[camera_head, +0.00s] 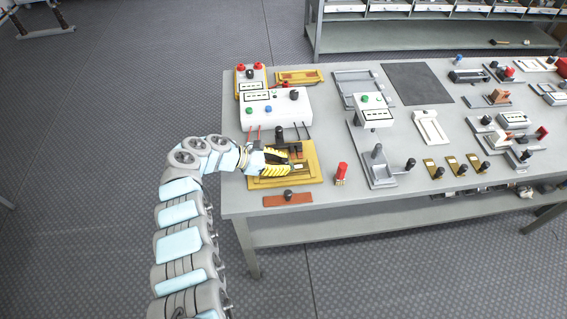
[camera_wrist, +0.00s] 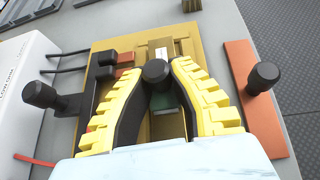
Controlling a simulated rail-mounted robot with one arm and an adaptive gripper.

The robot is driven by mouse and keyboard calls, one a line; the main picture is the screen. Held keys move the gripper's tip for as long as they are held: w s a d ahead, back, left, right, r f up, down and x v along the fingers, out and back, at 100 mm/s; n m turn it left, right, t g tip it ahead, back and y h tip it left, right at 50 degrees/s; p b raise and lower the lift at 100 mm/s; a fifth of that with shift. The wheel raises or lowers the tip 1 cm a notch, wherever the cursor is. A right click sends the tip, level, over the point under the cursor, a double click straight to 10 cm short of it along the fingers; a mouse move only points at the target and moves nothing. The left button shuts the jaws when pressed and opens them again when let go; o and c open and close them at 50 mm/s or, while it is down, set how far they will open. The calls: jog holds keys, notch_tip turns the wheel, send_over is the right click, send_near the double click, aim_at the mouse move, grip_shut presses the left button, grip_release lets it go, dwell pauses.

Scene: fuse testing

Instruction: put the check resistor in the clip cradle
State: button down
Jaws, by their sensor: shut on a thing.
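My gripper (camera_head: 280,160), with yellow ribbed fingers, is over the brass-coloured board at the table's left front. In the wrist view my gripper (camera_wrist: 158,72) is shut on a black round knob (camera_wrist: 155,72) with a dark green body below it, probably the check resistor. The brass-coloured board (camera_wrist: 218,40), which seems to be the clip cradle, lies beneath, with a pale upright piece (camera_wrist: 160,50) just beyond the knob. Whether the green body touches the cradle is hidden by the fingers. The board also shows in the head view (camera_head: 312,172).
A black lever clamp (camera_wrist: 104,75) stands left of the fingers in the wrist view. A reddish-brown plate with a knob (camera_head: 288,199) lies in front of the board. A white meter box (camera_head: 285,108) with leads stands behind. A red cylinder (camera_head: 341,172) stands to the right.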

jog(key=shift+f+b, duration=0.4)
jog(key=shift+f, duration=0.2)
jog(key=c, duration=1)
grip_release()
jog(key=v, duration=1.2)
jog(key=shift+r, duration=0.1)
